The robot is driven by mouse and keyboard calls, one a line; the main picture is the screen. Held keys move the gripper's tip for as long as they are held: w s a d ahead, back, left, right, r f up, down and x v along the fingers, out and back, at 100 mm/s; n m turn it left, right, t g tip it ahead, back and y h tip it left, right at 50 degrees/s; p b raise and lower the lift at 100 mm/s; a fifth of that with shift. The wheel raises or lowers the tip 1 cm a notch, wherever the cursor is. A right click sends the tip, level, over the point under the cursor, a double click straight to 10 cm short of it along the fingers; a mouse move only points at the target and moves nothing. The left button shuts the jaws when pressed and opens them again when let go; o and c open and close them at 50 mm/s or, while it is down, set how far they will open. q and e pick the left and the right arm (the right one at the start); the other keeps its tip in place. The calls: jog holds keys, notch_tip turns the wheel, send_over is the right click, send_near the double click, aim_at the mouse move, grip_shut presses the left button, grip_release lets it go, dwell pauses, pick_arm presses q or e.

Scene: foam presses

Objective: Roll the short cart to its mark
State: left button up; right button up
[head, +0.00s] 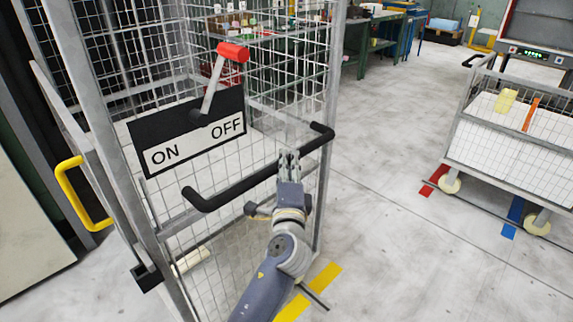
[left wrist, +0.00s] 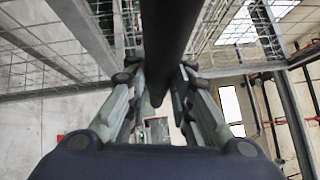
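A tall wire-mesh cage cart (head: 283,124) stands in front of me at the left, its top out of view. Its black handle bar (head: 238,185) slopes up to the right. My left gripper (head: 288,158) is at this bar; in the left wrist view, the bar (left wrist: 168,45) passes between the fingers (left wrist: 160,78), which look closed about it. A lower mesh cart (head: 500,165) with white panels stands apart at the right, and looks like the short one. Red (head: 433,180) and blue (head: 513,217) floor marks lie by its wheels. My right gripper is out of view.
An ON/OFF plate (head: 190,128) with a red-tipped lever (head: 233,52) is on the tall cart. A yellow floor mark (head: 322,278) lies by its right corner. A yellow handle (head: 75,195) is at the left. Open floor (head: 390,130) separates the carts; green workbenches (head: 375,35) stand behind.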

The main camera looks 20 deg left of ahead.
pick_arm(q)
jog(key=o, duration=0.4)
jog(key=shift+w+d+r, duration=0.1)
jog(key=shift+d+r, duration=0.25)
jog(key=shift+r, duration=0.1)
jog(key=shift+d+f, duration=0.15)
jog(key=shift+f, duration=0.05)
jog(key=v, duration=1.2)
